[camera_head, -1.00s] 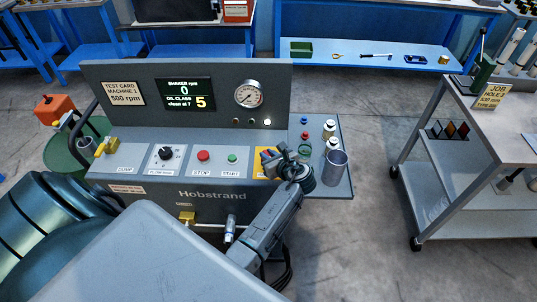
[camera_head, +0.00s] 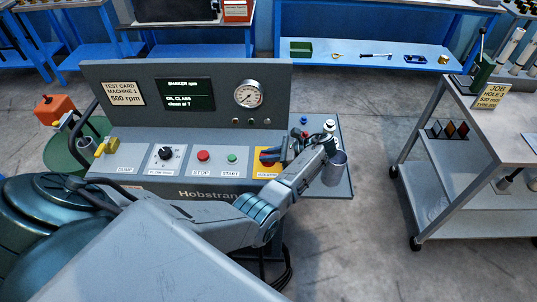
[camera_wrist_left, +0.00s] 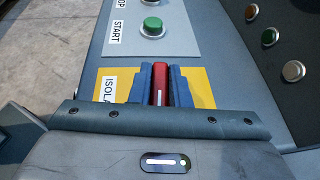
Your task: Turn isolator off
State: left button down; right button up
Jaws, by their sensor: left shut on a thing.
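The isolator is a red handle (camera_wrist_left: 159,84) on a yellow plate (camera_wrist_left: 110,88) partly lettered "ISOLA" in the left wrist view. In that view the handle's long side runs along the row of buttons. My left gripper (camera_wrist_left: 160,70) is shut on the handle, one blue finger on each side. In the head view my left gripper (camera_head: 270,155) is at the yellow plate (camera_head: 265,172), right of the START button, and hides most of the handle. The display (camera_head: 185,94) shows its labels but no large numbers. My right gripper is not in view.
A red STOP button (camera_head: 203,155), a green START button (camera_head: 232,158) and a black knob (camera_head: 166,153) lie left of the isolator.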

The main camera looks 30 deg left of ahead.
pick_arm(q)
jog(key=shift+n+g+h+p, duration=0.3)
jog(key=shift+n+g+h, duration=0.1)
jog(key=shift+n+g, duration=0.3)
jog(key=c, duration=1.4)
grip_release()
jog(key=shift+o, duration=0.2)
jog(key=b+v, duration=0.1)
jog(key=v, duration=0.9)
jog(key=shift+w+d, duration=0.2)
jog(key=shift+d, duration=0.05)
jog(key=shift+r, duration=0.15)
